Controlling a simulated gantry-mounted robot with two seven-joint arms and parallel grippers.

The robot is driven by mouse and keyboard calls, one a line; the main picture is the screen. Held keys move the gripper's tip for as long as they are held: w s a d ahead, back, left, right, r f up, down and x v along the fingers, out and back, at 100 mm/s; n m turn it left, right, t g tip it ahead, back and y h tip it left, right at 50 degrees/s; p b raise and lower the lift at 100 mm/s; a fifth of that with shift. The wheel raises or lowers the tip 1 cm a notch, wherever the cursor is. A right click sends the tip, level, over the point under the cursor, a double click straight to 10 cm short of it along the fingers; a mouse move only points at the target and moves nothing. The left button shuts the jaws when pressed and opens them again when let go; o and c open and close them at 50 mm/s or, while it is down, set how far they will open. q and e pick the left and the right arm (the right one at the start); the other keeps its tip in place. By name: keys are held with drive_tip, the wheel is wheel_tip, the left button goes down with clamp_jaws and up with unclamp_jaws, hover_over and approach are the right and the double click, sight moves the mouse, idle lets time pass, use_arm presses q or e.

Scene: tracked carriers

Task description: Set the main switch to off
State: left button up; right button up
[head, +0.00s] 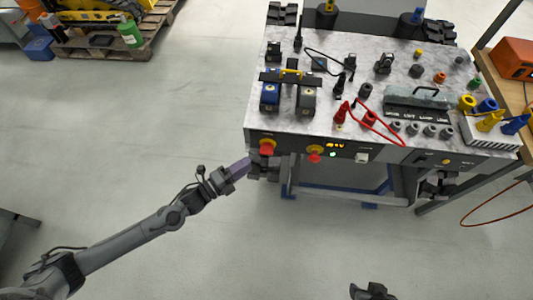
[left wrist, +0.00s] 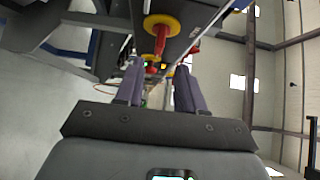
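Two red rotary handles on yellow plates sit on the front panel of the carrier (head: 390,150): a left one (head: 266,147) and one further right (head: 315,154). I cannot tell from labels which is the main switch. My left gripper (head: 247,162) is just left of and below the left handle, apart from it as far as I can see. In the left wrist view its fingers (left wrist: 160,78) are parted, with nothing held. The near red handle (left wrist: 161,40) shows ahead, above the gap. A dark part at the bottom edge (head: 372,291) seems to be my right gripper; its fingers are unclear.
The carrier's marble-like top (head: 340,80) holds plugs, cables and a clear-covered block (head: 417,103). Lit indicators (head: 334,148) sit beside the right handle. A wooden bench (head: 510,85) stands at the right. The floor in front is clear.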

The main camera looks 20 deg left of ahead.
sight(264, 154)
use_arm(q)
drive_tip(key=b+x, duration=0.2)
drive_tip(key=x, duration=0.7)
drive_tip(key=shift+w+d, duration=0.2)
drive_tip(key=shift+c, duration=0.3)
clamp_jaws()
